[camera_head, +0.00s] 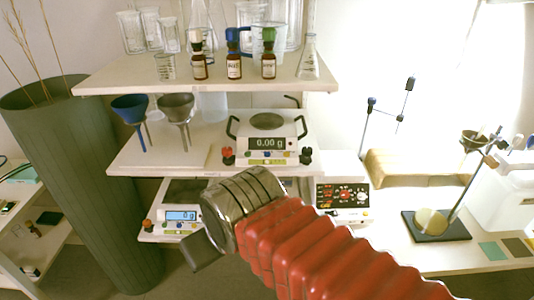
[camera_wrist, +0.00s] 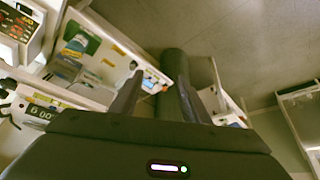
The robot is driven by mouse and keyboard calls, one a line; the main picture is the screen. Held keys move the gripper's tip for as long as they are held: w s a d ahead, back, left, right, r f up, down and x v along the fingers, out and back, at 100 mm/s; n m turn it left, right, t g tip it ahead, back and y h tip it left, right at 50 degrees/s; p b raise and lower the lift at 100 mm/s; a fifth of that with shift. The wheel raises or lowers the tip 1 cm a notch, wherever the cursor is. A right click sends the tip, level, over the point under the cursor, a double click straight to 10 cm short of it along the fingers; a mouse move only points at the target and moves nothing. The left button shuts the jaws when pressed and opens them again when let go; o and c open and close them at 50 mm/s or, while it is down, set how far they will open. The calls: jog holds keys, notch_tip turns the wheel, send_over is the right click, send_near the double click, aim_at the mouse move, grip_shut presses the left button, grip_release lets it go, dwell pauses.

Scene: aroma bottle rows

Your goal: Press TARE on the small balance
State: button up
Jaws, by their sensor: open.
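Two balances show in the head view. One balance (camera_head: 268,128) on the middle shelf has a dark display reading 0.00 g, side handles and a button strip below. Another balance (camera_head: 182,213) on the lower shelf has a blue display reading 0 g; my arm hides its right part. I cannot tell for certain which one is called small, and no TARE label is readable.
Three small bottles (camera_head: 234,67) and glassware stand on the top shelf (camera_head: 110,82). Funnels (camera_head: 176,107) stand left of the middle balance. A control box (camera_head: 343,197) is right of my arm. A tall green bin (camera_head: 85,180) stands left.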

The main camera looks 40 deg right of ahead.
grip_shut()
dwell(0.3)
dwell(0.7)
